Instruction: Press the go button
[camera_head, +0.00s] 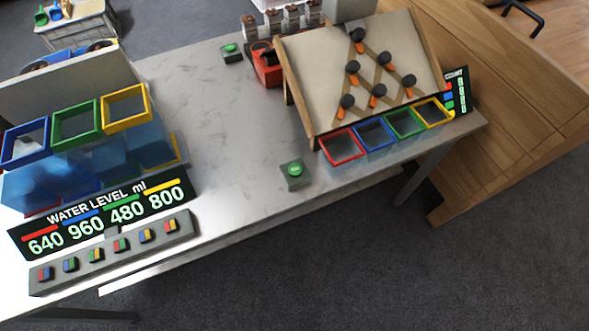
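Two small grey boxes with round green buttons are on the grey table. One green button (294,170) is near the table's front edge, just left of the red-rimmed bin. The other green button (231,48) is farther back, left of a red container. Pale marks show on both buttons, but they are too small to read for certain. Nothing touches or covers either button. My gripper is not in view.
A tilted board (320,60) with dark knobs and orange flaps stands above several colored bins. A water level sign (125,213) and a strip of two-colored buttons (115,252) are at the left front. The table's middle (215,120) is clear.

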